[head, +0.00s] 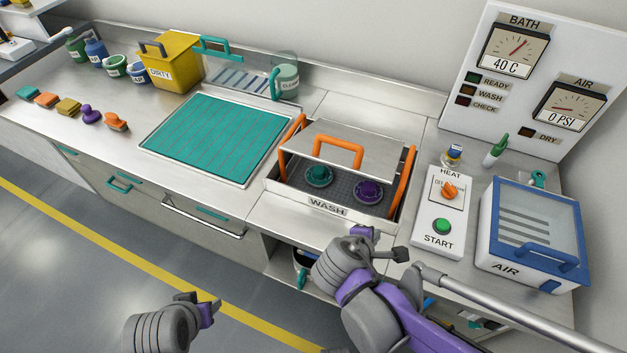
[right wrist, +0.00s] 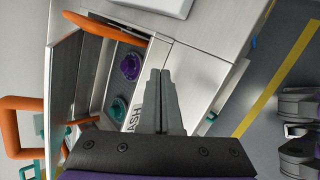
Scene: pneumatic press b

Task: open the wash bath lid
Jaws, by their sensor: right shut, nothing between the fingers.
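The wash bath (head: 327,207) is a steel basin with a WASH label, set in the counter. Its steel lid (head: 365,146) has an orange handle (head: 338,150) and stands tilted up, with the basin's front open below it. The raised lid (right wrist: 64,85) and its handle (right wrist: 18,103) also show in the right wrist view. A teal part (head: 318,175) and a purple part (head: 367,190) lie inside. My right gripper (head: 400,255) is in front of the bath, apart from the lid; its fingers (right wrist: 165,75) are together and empty. My left gripper (head: 212,301) is low at left; its fingers are unclear.
A teal mat (head: 215,138) lies left of the bath. The HEAT/START box (head: 439,213) and blue-framed AIR box (head: 530,235) stand to its right. Orange side bars (head: 402,182) flank the basin. Gauges (head: 525,75) are on the back panel.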

